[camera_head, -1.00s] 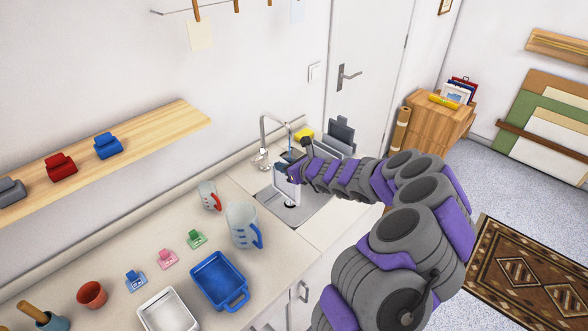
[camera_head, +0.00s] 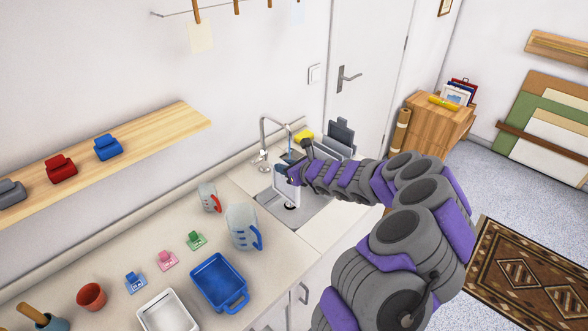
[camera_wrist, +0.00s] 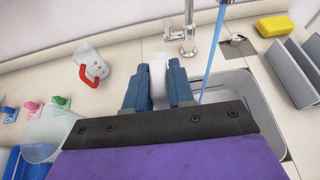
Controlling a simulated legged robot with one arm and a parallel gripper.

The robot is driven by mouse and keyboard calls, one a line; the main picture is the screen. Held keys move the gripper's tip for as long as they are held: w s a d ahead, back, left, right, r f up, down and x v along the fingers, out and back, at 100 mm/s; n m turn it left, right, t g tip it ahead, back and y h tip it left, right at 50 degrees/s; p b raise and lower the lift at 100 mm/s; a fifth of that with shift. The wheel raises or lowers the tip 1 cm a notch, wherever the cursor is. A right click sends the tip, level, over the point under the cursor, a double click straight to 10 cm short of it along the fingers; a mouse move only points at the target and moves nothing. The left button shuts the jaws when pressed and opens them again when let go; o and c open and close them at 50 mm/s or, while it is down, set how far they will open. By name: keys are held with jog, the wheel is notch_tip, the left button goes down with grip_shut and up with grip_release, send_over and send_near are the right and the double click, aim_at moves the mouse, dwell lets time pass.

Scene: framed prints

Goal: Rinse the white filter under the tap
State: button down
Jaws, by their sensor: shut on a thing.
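My gripper (camera_head: 290,172) is shut on the white filter (camera_head: 286,193), a thin white piece that hangs over the sink (camera_head: 316,211). In the wrist view the blue fingers of my gripper (camera_wrist: 157,82) hold the filter (camera_wrist: 157,66) between them, with only its edge showing. The tap (camera_head: 264,136) stands behind the sink, and a blue stream of water (camera_wrist: 211,55) runs down just right of the fingers. The lower stream is hidden behind my gripper, so I cannot tell whether it touches the filter.
A yellow sponge (camera_wrist: 274,25) and a grey rack (camera_wrist: 290,72) stand right of the tap. A small jug with a red handle (camera_head: 208,197) and a larger one with a blue handle (camera_head: 242,226) stand left of the sink. Blue (camera_head: 219,282) and white (camera_head: 166,314) trays lie farther left.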

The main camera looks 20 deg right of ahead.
jog(key=shift+r, duration=0.1)
jog(key=s+a+r+b, duration=0.2)
jog(key=s+a+r, duration=0.1)
jog(key=a, duration=0.1)
jog(key=shift+r, duration=0.4)
dwell(0.5)
